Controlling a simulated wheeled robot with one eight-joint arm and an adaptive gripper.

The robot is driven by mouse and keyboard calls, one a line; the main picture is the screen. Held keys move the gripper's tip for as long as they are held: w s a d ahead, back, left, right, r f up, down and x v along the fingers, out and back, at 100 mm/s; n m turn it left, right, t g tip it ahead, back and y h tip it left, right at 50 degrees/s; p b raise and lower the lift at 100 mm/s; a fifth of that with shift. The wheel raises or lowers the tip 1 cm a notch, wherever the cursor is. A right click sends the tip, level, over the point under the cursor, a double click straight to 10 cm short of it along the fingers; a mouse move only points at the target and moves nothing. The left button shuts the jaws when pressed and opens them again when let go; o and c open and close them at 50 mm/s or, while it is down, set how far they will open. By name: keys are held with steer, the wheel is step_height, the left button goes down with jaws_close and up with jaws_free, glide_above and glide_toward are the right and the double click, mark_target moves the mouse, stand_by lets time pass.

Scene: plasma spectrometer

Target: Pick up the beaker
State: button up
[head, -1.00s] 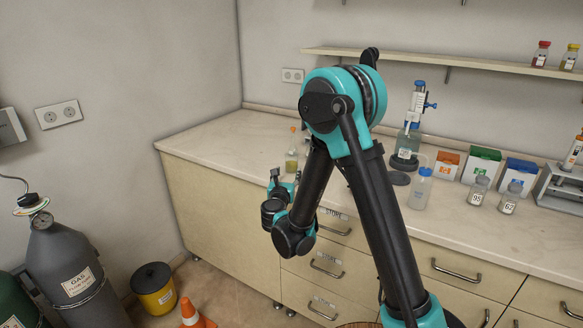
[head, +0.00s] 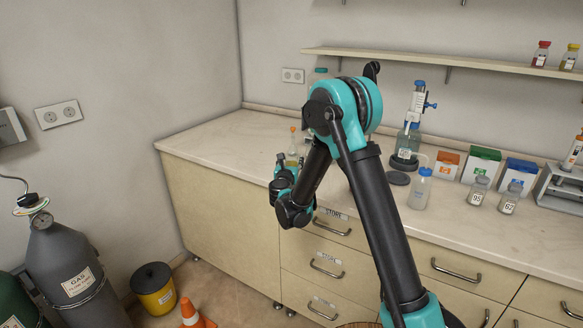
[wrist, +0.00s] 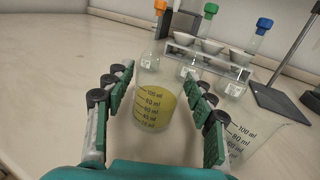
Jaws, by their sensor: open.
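A beaker of yellow liquid (wrist: 154,108) with printed ml marks stands upright on the counter in the wrist view. My gripper (wrist: 159,80) is open, with one green-padded finger on each side of this beaker. Gaps show between the pads and the glass, so the fingers are around it without visibly gripping it. A second, clear beaker (wrist: 258,142) with ml marks stands to the right, outside the right finger and partly cut by it. In the head view my gripper (head: 281,163) is over the counter's front edge and hides most of the yellow beaker.
A dark stand base (wrist: 285,103) is at the right. Counter (wrist: 50,70) to the left is clear.

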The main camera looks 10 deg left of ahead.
steer(key=c, duration=1)
steer(key=shift+r, duration=0.1)
step_height(320, 180, up, 20)
